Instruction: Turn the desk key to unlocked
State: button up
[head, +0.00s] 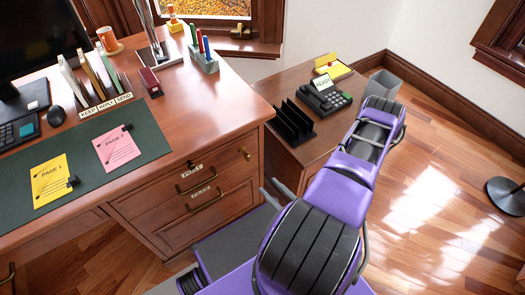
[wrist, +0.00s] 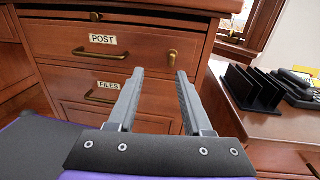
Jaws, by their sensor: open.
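The brass desk key (wrist: 173,54) sits in the lock at the upper right of the drawer labelled POST (wrist: 125,62). In the head view the key (head: 244,153) shows as a small brass shape on the desk front. My gripper (wrist: 159,75) is open and empty in the wrist view. Its two fingers point at the drawer front, with the key just beyond the right fingertip. The key stands apart from both fingers, as far as I can tell. Whether the key's bow is upright or turned is too small to tell.
The POST drawer has a brass handle (wrist: 100,52), and a FILES drawer (wrist: 110,117) lies below it. A side cabinet (head: 285,92) with a black file rack (head: 293,122) and a telephone (head: 324,97) stands to the right. Papers and pen holders lie on the desktop.

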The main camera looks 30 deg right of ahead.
aim_at(249, 157)
jog(key=w, duration=0.5)
jog(key=w+h, duration=0.1)
jog(key=w, duration=0.5)
jog(key=w+m+h+b, duration=0.1)
jog(key=w, duration=0.4)
jog(key=shift+w+d+f, duration=0.25)
jog(key=shift+d+f, duration=0.15)
jog(key=shift+c, duration=0.2)
grip_shut()
